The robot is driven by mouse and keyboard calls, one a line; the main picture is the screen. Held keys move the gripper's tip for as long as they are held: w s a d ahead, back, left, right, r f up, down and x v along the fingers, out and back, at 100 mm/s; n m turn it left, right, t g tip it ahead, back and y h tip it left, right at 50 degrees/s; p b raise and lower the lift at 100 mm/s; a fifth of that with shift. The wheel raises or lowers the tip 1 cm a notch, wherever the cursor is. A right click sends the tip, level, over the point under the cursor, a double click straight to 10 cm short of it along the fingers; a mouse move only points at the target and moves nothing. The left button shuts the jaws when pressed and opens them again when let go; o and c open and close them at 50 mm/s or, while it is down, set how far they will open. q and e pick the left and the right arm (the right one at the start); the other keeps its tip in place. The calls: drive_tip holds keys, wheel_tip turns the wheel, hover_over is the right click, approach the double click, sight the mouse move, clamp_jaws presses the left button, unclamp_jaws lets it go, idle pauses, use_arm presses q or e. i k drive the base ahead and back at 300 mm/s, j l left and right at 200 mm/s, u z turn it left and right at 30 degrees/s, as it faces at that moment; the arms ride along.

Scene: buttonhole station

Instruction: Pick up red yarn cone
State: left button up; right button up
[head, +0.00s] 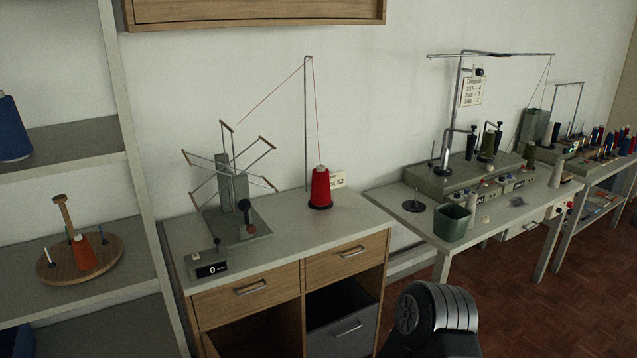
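A red yarn cone (320,187) stands upright on a dark round base on the grey top of a wooden drawer cabinet (280,240). A thin red thread runs from it up to the tip of a tall metal rod (306,120) behind it, then down left toward a yarn winder (232,190). A second, smaller orange-red cone (82,252) stands on a round wooden board on the left shelf. A dark rounded arm part of mine shows at the bottom, right of the cabinet. Neither of my grippers is visible.
The winder with spread arms stands left of the cone, with a small counter display (212,269) in front. A white tag (338,180) is behind the cone. The cabinet top right of the cone is clear. A table (490,228) with machines and a green bin (452,222) stands to the right.

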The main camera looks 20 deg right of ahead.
sight(320, 194)
drive_tip(key=i+l+u, duration=0.15)
drive_tip(key=l, duration=0.2)
drive_tip(key=i+l+u, duration=0.2)
drive_tip(key=l, duration=0.15)
drive_tip(key=i+l+u, duration=0.15)
drive_tip(key=l, duration=0.2)
drive_tip(key=l+u, duration=0.2)
drive_tip(key=l, duration=0.2)
drive_tip(key=i+l+u, duration=0.15)
drive_tip(key=l, duration=0.25)
drive_tip(key=i+l+u, duration=0.15)
drive_tip(key=i+l, duration=0.15)
drive_tip(key=i+l+u, duration=0.35)
drive_tip(key=i+l, duration=0.15)
drive_tip(key=l, duration=0.25)
